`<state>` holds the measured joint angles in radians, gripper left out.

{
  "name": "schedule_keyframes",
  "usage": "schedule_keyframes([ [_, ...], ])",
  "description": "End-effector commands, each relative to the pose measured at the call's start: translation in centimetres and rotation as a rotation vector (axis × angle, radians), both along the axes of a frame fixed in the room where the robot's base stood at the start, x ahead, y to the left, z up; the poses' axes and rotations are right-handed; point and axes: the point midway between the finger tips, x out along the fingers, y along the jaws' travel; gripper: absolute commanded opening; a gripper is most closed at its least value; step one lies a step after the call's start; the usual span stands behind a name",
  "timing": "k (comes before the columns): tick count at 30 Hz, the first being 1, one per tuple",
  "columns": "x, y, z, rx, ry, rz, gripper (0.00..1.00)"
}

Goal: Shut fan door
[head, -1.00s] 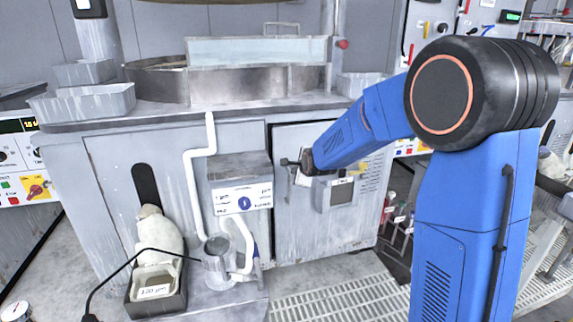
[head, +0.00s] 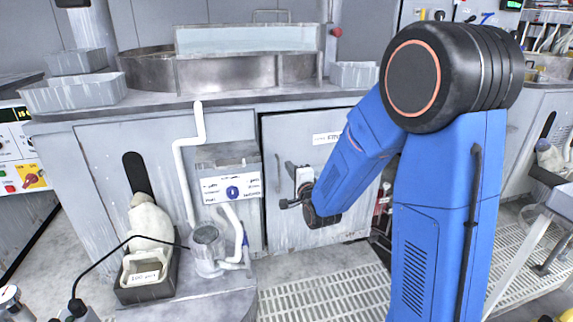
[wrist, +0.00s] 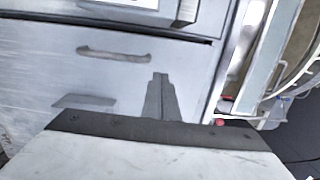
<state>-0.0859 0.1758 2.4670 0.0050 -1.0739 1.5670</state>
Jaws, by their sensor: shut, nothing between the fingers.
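The fan door (head: 280,225) is a grey panel in the cabinet front, with an upright bar handle (head: 290,178) near its left side and a white label (head: 326,138) at its top. It looks close to flush with its frame; I cannot tell whether it is fully shut. My gripper (head: 284,204) is shut and empty, just below the handle and in front of the door. In the wrist view my gripper (wrist: 160,78) points at a grey panel with a handle (wrist: 112,54). I cannot tell whether the fingertips touch it.
A pump box (head: 229,185) with white pipes stands left of the door. A metal cup (head: 207,245) and a tray with a white bottle (head: 150,225) are lower left. Grated floor (head: 325,295) lies in front. The polishing basin (head: 225,72) is above.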

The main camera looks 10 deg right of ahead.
Motion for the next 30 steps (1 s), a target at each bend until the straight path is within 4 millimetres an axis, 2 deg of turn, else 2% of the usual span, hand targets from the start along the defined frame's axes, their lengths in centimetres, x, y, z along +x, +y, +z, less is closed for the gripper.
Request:
schedule_keyframes([
  [12,7.3,0.6,0.0,0.001,0.001,0.000,0.00],
  [18,10.4,0.8,-0.1,0.001,0.002,0.000,0.00],
  [24,12.1,1.0,0.0,0.002,0.001,0.000,0.00],
  [30,12.6,1.0,0.0,0.002,0.002,0.000,0.00],
])
